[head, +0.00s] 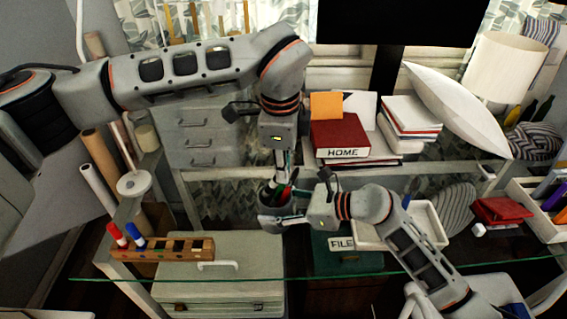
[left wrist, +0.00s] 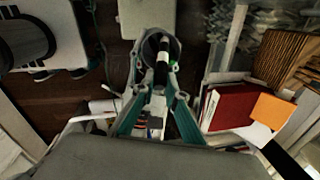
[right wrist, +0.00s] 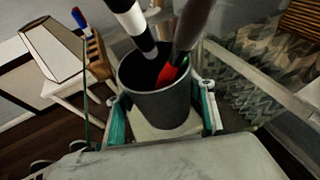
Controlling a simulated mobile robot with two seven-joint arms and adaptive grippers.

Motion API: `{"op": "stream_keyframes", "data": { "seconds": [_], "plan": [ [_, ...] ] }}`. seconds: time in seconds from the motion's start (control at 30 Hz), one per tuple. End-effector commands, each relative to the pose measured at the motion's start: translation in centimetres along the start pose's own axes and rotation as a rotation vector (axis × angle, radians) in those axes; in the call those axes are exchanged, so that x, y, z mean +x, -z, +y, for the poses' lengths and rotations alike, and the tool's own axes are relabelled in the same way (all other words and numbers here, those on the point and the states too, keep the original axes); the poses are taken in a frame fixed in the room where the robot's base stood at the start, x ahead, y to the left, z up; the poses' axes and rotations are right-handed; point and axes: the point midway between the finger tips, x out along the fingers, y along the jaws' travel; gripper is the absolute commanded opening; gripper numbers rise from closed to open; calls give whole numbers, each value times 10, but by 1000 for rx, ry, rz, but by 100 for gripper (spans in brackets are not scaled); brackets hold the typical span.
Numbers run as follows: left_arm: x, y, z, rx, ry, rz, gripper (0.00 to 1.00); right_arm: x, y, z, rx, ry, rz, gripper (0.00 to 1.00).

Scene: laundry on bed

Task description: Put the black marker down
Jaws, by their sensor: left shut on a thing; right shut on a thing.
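My left gripper (head: 282,181) points down over the dark grey cup (head: 266,196) and is shut on the black marker (left wrist: 162,62). In the left wrist view the marker lies between the fingertips (left wrist: 161,84), over the cup's mouth. My right gripper (head: 296,208) is shut on the cup and holds it upright; its fingers flank the cup (right wrist: 158,95) in the right wrist view. There, a black-and-white marker shape (right wrist: 134,22) reaches the cup's opening. A red-tipped dark shape (right wrist: 178,62) also stands in the cup. How deep the black marker sits is unclear.
A glass edge crosses the front. A wooden holder (head: 163,249) with a red marker (head: 116,234) and a blue marker (head: 135,234) stands left. Behind are the red HOME book (head: 340,133) and more books (head: 411,117). A white tray (head: 428,222) sits right of my right gripper.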

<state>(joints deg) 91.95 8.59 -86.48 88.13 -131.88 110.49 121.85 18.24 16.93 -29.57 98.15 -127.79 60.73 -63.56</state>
Motion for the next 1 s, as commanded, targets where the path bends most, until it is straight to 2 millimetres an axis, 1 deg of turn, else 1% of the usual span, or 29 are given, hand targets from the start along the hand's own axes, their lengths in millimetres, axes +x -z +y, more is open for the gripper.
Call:
{"op": "stream_keyframes", "data": {
  "seconds": [0.1, 0.2, 0.47, 0.5, 0.57, 1.0],
  "plan": [
    [7, -1, -2, 30, 0, 4, 0, 0, 0, 0, 0, 0, 1, 31],
    [10, -1, -2, 44, 0, 6, 0, 0, 0, 0, 0, 0, 1, 31],
    [11, -1, -3, 49, 0, 7, 0, 0, 0, 0, 0, 0, 1, 31],
    [11, -1, -2, 49, 0, 7, 18, 0, 0, 0, 0, 0, 1, 31],
    [11, -1, -2, 49, 0, 7, 32, 0, 0, 0, 0, 0, 1, 31],
    [10, -1, -2, 49, 1, 7, 32, 0, 0, 0, 0, 0, 1, 31]
  ]
}}
